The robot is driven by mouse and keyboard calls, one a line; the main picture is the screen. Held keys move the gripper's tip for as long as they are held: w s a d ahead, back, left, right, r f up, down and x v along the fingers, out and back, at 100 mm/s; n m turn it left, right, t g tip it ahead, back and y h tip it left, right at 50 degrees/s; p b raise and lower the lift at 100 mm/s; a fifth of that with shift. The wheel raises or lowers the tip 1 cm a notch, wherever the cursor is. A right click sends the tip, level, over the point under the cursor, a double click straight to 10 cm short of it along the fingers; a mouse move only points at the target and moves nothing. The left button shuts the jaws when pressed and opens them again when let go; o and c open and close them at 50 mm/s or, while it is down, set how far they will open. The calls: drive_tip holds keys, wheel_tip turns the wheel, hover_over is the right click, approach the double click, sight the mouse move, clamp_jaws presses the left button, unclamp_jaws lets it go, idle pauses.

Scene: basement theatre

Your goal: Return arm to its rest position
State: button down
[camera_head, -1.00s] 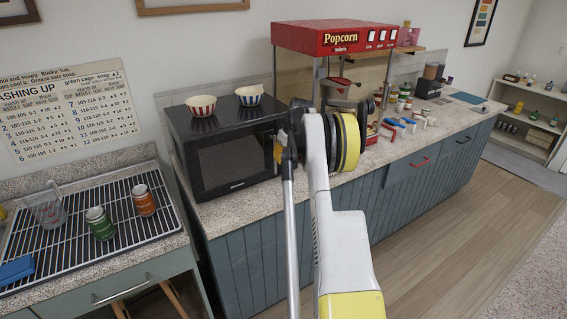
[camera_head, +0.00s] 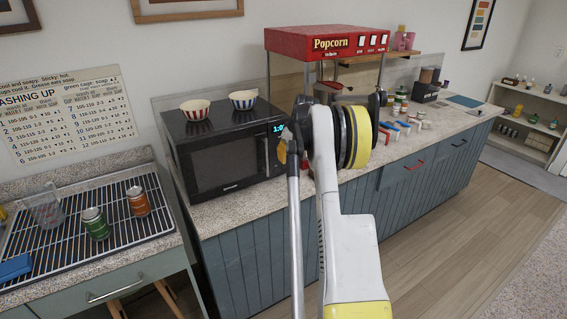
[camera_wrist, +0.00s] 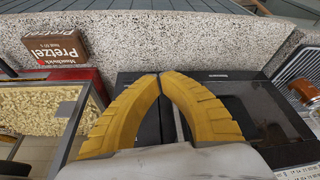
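My arm rises from the bottom of the head view and folds in front of the counter, between the microwave (camera_head: 222,162) and the popcorn machine (camera_head: 325,42). A small yellow piece of my gripper (camera_head: 282,152) shows beside the microwave's right front edge; the rest is hidden by the arm. In the wrist view, the two yellow fingers of my gripper (camera_wrist: 160,76) meet at their tips with nothing between them. The gripper is shut and empty. Behind the fingers lies the black microwave (camera_wrist: 225,88).
Two striped bowls, red (camera_head: 196,109) and blue (camera_head: 243,99), stand on the microwave. A pretzel box (camera_wrist: 53,50) shows in the wrist view. Floor (camera_head: 450,235) at right is clear.

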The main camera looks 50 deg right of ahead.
drive_tip(key=r, duration=0.3)
drive_tip(key=s+a+r, duration=0.1)
drive_tip(key=r, duration=0.1)
drive_tip(key=shift+r+p, duration=0.25)
drive_tip(key=shift+p, duration=0.15)
drive_tip(key=s+a+r+b, duration=0.2)
drive_tip(key=a+r, duration=0.1)
drive_tip(key=a, duration=0.7)
drive_tip(key=s+a+r+b, duration=0.1)
drive_tip(key=a+r, duration=0.1)
drive_tip(key=a, duration=0.8)
drive_tip(key=s+a+r+b, duration=0.2)
drive_tip(key=a+r, duration=0.1)
drive_tip(key=a, duration=0.8)
drive_tip(key=s+a+f+t+b, duration=0.1)
drive_tip(key=s+a+f+b, duration=0.1)
drive_tip(key=s+a+f, duration=0.4)
drive_tip(key=s+a+f+t+b, duration=0.1)
drive_tip(key=s+a+f, duration=0.5)
drive_tip(key=s+a, duration=0.8)
drive_tip(key=shift+s+n+t+b, duration=0.25)
drive_tip(key=shift+n+t+b, duration=0.05)
drive_tip(key=shift+b, duration=0.3)
